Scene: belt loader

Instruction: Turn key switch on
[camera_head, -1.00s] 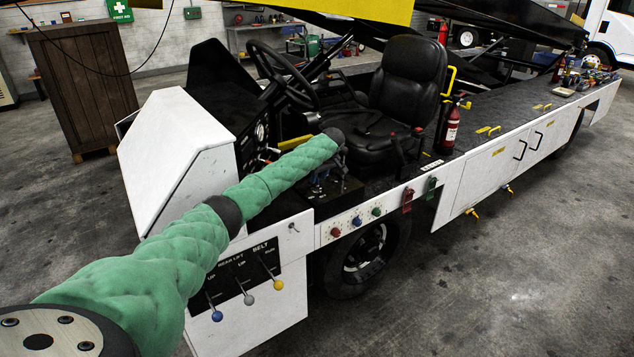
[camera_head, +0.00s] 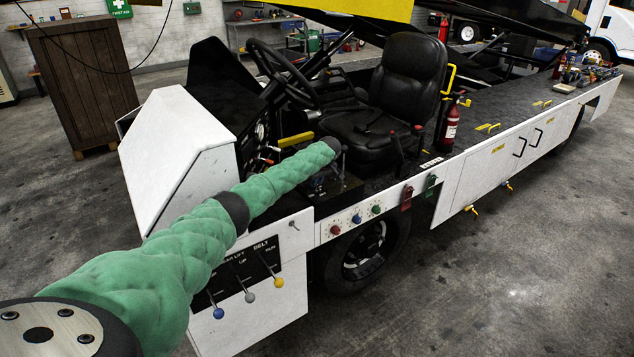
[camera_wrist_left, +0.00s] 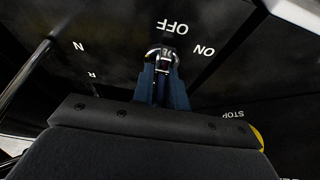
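In the left wrist view, the metallic key switch (camera_wrist_left: 162,53) sits on a dark panel, with OFF just above it and ON to its right; the lettering is upside down. My left gripper (camera_wrist_left: 162,66) has its two blue fingers close together at the switch, one on each side of it. I cannot tell whether they press on it, nor which way the key points. In the head view, my left gripper (camera_head: 340,158) is at the dark console beside the seat, mostly hidden by my green-sleeved arm. My right gripper is not in view.
A STOP label (camera_wrist_left: 233,114) and a yellow round part (camera_wrist_left: 258,135) lie close to the right of my gripper. The black seat (camera_head: 385,115) and steering wheel (camera_head: 282,75) stand beyond my arm. Lever knobs (camera_head: 250,297) project from the white front panel below it.

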